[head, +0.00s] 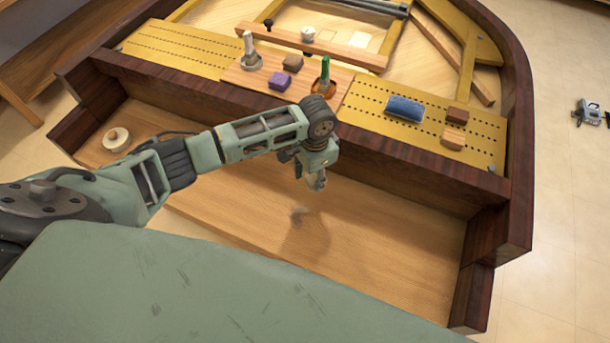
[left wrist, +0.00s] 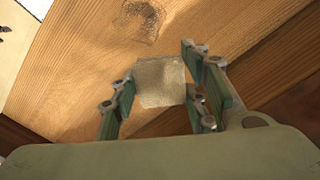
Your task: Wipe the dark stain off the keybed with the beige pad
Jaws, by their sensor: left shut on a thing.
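The dark stain (head: 298,213) is a small smudge on the wooden keybed (head: 400,258), just below and left of my gripper in the head view. In the left wrist view the dark stain (left wrist: 137,20) shows at the top of the picture. My left gripper (head: 318,184) is over the keybed, with its shadow on the wood below. In the left wrist view my left gripper (left wrist: 160,92) is shut on the beige pad (left wrist: 160,80), a square pad between its fingers. The pad is too small to make out in the head view. My right gripper is not in view.
A round pale wooden knob (head: 116,139) sits at the keybed's left end. Dark wooden walls (head: 488,240) edge the keybed. On the ledge behind are a blue pad (head: 404,108), small wooden blocks (head: 454,138), a purple block (head: 280,81) and handled tools (head: 324,78). The keybed's right part is clear.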

